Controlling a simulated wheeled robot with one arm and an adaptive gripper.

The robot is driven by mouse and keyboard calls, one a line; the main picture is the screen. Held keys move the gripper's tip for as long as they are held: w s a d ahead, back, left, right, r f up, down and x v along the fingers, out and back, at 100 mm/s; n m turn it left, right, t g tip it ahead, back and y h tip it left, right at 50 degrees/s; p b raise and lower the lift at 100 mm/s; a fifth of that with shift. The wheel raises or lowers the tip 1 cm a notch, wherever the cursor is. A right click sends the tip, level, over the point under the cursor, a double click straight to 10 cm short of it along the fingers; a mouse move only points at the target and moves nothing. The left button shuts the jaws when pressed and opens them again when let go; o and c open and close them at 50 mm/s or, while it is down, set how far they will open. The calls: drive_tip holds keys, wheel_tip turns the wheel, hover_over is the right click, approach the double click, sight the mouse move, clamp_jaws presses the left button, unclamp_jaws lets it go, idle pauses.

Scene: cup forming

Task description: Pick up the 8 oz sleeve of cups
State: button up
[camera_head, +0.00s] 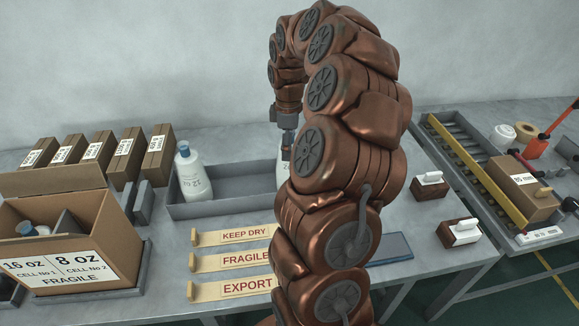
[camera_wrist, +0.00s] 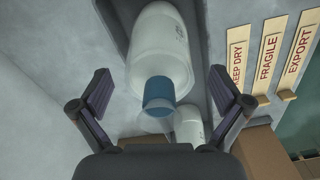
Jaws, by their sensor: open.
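A white bottle-shaped sleeve (camera_wrist: 160,45) with a blue cap (camera_wrist: 158,92) fills the middle of the wrist view; its size mark is too faint to read. In the head view only a white sliver of it (camera_head: 281,172) shows beside my arm. My gripper (camera_wrist: 162,92) is open, with one finger on each side of the cap and a gap on both sides. A second white sleeve (camera_head: 193,177), marked 12 oz, stands in the left part of the grey tray (camera_head: 225,206). An open carton (camera_head: 85,205) at the left is labelled 16 oz and 8 oz.
A blue-capped item (camera_head: 27,229) sits inside the carton, beside a grey divider. Several small brown boxes (camera_head: 122,158) stand behind it. KEEP DRY, FRAGILE and EXPORT strips (camera_head: 232,261) lie in front of the tray. Two stamps (camera_head: 458,232) and a roller conveyor (camera_head: 470,160) are at the right.

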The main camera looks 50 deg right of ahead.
drive_tip(key=c, duration=1.7)
